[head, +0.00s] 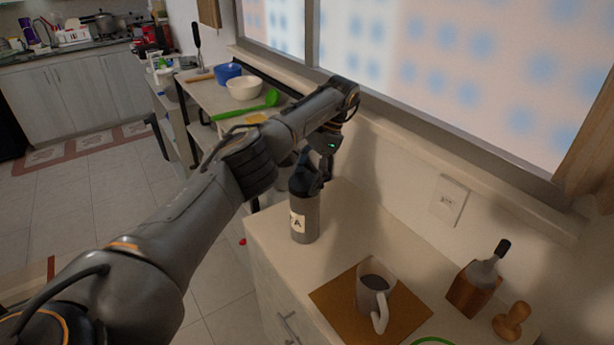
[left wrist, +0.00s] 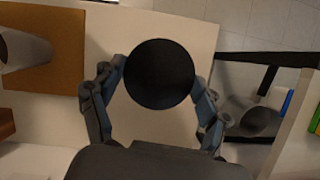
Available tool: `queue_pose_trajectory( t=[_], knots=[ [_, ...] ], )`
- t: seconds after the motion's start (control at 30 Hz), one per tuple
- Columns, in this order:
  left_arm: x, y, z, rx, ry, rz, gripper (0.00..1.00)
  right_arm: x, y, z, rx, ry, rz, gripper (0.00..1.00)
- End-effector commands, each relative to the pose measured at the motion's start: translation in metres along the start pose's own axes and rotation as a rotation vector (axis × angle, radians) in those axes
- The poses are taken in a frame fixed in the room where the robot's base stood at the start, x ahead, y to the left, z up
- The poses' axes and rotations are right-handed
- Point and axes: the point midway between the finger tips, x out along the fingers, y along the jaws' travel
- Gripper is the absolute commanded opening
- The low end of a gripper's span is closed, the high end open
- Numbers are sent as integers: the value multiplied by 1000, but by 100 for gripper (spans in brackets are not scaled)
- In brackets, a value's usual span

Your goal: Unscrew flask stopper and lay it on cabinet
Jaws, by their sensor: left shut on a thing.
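A grey flask (head: 305,220) with a white label stands upright near the far left corner of the cabinet top (head: 345,210). Its dark stopper is at the top of the flask, partly covered by my left gripper (head: 315,178). In the left wrist view the round black stopper (left wrist: 159,74) is seen from straight above, with one finger of the left gripper on each side of it. The left gripper is shut on the stopper. The flask body is hidden under the stopper in that view. I do not see my right gripper.
A brown mat (head: 335,300) with a mug (head: 372,288) lies on the cabinet to the right of the flask. A wooden holder (head: 470,291) and a wooden stamp-like piece (head: 511,321) stand farther right. A table with bowls (head: 244,88) is behind. Cabinet top beside the flask is bare.

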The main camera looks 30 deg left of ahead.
Motion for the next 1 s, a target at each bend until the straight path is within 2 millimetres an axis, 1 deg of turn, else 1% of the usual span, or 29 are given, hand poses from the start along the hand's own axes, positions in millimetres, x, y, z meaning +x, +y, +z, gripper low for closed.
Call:
queue_pose_trajectory(
  t=[0.1, 0.43, 0.57, 0.6, 0.8, 1.0],
  knots=[
    [1, 0, 0, -43, -1, 20, 43, 0, 0, 0, 0, 0, 0, 40],
    [2, 0, -1, -59, 0, 27, 43, 1, 0, 0, 0, 0, 0, 40],
    [2, 0, -1, -142, -2, 61, 43, 3, 0, 0, 0, 0, 0, 40],
    [4, 0, -2, -150, -3, 63, 43, 8, 0, 1, 0, 0, 0, 40],
    [4, 0, -2, -189, -3, 81, 43, 21, 0, 2, -1, 0, 0, 40],
    [3, 0, -1, -224, -1, 95, 43, 29, 0, 3, -1, 0, 0, 40]
  ],
)
